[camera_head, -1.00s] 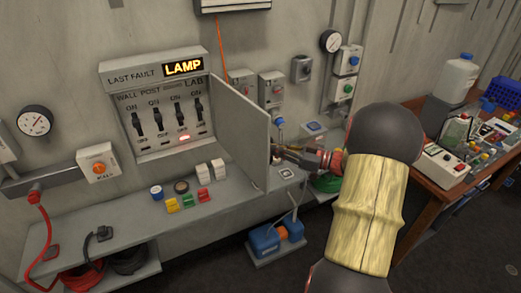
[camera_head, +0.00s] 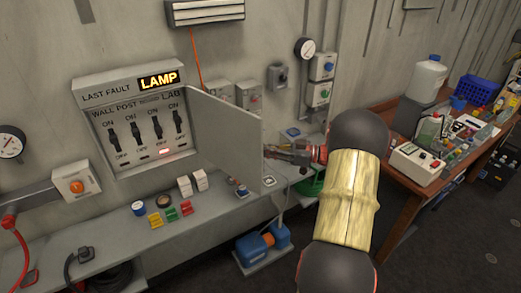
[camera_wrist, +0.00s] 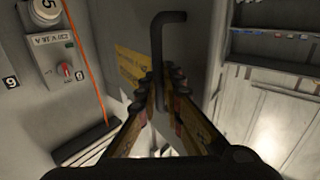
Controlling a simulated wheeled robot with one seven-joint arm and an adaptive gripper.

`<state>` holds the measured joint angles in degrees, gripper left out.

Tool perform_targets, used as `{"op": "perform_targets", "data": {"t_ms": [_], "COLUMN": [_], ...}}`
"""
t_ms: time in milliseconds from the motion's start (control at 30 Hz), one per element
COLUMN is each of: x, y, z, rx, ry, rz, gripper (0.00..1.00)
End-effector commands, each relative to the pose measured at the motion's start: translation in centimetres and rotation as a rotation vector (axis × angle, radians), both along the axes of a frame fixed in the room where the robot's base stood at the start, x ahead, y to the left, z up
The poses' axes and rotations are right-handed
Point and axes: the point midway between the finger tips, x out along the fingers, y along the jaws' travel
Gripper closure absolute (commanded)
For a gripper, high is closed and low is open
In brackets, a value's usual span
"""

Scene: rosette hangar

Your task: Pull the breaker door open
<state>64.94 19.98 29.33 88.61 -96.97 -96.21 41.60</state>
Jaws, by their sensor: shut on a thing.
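The breaker door (camera_head: 225,135) is a grey panel hinged on the right side of the wall breaker box (camera_head: 105,95). It stands open, swung out from the wall, with its inner face towards the head camera. My gripper (camera_head: 268,153) is at the door's free edge, on its outer side, where the door partly hides the fingertips. In the wrist view my gripper (camera_wrist: 160,88) is shut on the dark bent door handle (camera_wrist: 157,50), which stands between its fingers. The box shows several black switches and a lit LAMP sign.
A shelf (camera_head: 205,215) under the box holds small coloured blocks, white blocks and round items. A wooden table (camera_head: 405,195) with clutter stands at the right.

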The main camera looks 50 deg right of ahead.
Motion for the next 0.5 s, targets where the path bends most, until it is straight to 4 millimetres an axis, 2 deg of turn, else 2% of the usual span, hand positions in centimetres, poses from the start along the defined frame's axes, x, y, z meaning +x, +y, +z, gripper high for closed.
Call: {"op": "perform_targets", "data": {"t_ms": [167, 500], "x": [-0.01, -0.30], "y": [-0.03, -0.24], "z": [0.16, 0.06], "rx": [0.000, 0.000], "ry": [-0.001, -0.001], "rz": [-0.001, -0.001], "gripper": [0.86, 0.86]}}
